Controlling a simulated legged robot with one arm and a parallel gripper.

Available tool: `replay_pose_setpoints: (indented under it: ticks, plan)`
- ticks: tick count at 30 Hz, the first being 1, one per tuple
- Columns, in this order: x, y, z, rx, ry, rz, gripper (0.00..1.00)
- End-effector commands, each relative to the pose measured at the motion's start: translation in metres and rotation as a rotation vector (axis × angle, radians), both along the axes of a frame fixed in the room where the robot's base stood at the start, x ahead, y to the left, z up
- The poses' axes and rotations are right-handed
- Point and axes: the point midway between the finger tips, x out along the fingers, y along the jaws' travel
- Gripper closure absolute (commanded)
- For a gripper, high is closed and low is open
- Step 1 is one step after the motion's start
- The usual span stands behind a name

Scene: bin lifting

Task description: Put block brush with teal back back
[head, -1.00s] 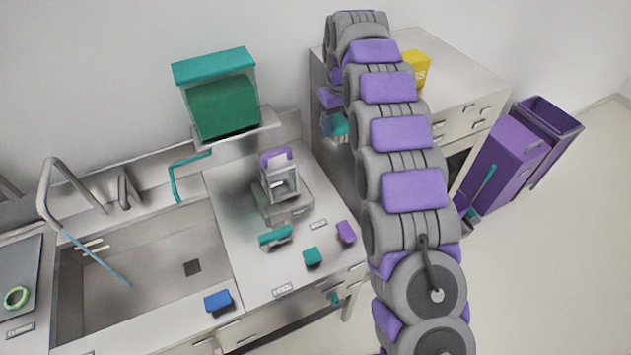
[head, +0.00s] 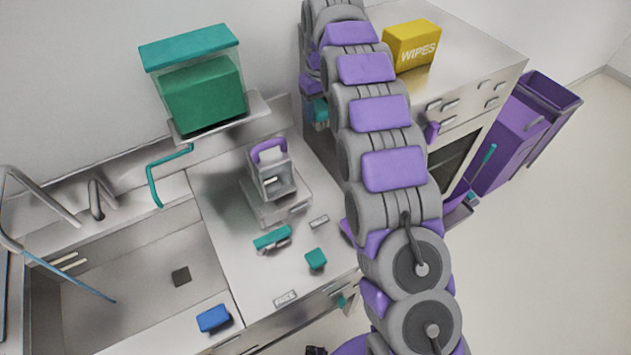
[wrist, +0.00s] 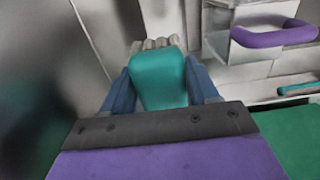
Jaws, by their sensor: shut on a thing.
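The block brush with a teal back (wrist: 160,80) is between the two dark blue fingers of my gripper (wrist: 162,88) in the wrist view, with grey bristles at its far end. The fingers are shut on its sides. In the head view my arm mostly hides the gripper; a teal part of the brush (head: 320,110) shows left of the arm, near the oven unit's left side. Another teal-topped item (head: 272,238) and a small teal block (head: 316,259) lie on the counter.
A slicer-like device with a purple handle (head: 270,175) stands on the counter (head: 245,285), left of my arm. A teal-lidded dispenser (head: 200,85) sits on a wall shelf. A blue block (head: 214,318) lies by the sink. Yellow wipes (head: 412,46) and purple bins (head: 515,140) are at right.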

Motion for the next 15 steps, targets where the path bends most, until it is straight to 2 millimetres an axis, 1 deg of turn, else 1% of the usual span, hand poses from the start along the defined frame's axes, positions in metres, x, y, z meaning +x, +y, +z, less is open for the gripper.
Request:
replay_pose_setpoints:
  ticks: [1, 2, 5, 6, 8, 9, 12, 15]
  plan:
    - [-0.001, 0.002, -0.019, -0.002, 0.002, 0.002, 1.00]
    - [-0.001, 0.002, -0.027, -0.002, 0.003, 0.002, 1.00]
    - [-0.001, 0.003, -0.062, -0.003, 0.006, 0.002, 1.00]
    - [-0.001, 0.003, -0.079, -0.003, 0.006, 0.001, 1.00]
    - [0.000, 0.002, -0.102, -0.002, 0.007, 0.001, 1.00]
    - [0.000, 0.002, -0.116, -0.002, 0.006, 0.001, 1.00]
    - [-0.002, -0.001, -0.144, 0.000, 0.007, 0.001, 1.00]
    - [-0.001, -0.003, -0.158, 0.004, 0.000, 0.003, 1.00]
